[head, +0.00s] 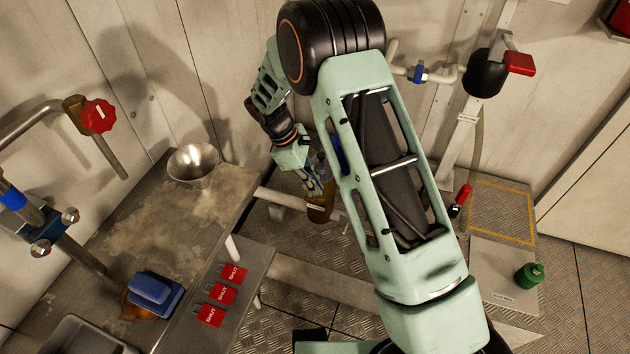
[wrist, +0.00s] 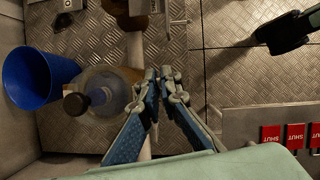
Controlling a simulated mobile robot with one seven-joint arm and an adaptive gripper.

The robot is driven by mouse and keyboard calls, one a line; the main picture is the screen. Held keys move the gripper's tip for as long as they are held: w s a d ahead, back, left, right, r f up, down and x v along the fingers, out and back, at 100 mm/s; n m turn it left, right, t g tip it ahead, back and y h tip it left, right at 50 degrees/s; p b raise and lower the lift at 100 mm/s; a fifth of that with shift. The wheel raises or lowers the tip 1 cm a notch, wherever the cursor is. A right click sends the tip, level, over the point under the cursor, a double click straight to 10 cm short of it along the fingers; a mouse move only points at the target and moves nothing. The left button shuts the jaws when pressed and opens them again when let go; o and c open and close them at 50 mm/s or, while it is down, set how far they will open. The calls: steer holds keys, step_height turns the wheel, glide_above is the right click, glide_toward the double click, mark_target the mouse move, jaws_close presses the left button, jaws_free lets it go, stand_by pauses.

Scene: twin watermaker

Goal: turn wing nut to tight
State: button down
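My gripper (head: 314,187) is at the far end of my arm, pointing down beside an amber bottle-like vessel (head: 320,205) in the head view. In the wrist view its two fingers (wrist: 159,74) converge until the tips are almost together, and I see nothing held between them. A pale pipe runs behind the fingers there. I cannot make out a wing nut in either view; it may be hidden by my arm or too small to tell.
In the wrist view, a blue cup-like container (wrist: 32,78) and a clear bottle with a brown cap (wrist: 103,93) stand left of my fingers.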

steer(key=shift+s+a+f+m+g, duration=0.1)
steer(key=shift+s+a+m+g, duration=0.1)
steer(key=shift+m, duration=0.3)
steer(key=shift+s+a+m+g, duration=0.1)
steer(key=shift+m+g, duration=0.1)
steer(key=shift+m, duration=0.3)
steer(key=shift+y+p, duration=0.3)
steer(key=c, duration=2.2)
jaws_free()
steer(key=shift+w, duration=0.1)
steer(key=shift+o, duration=0.2)
steer(key=shift+d, duration=0.1)
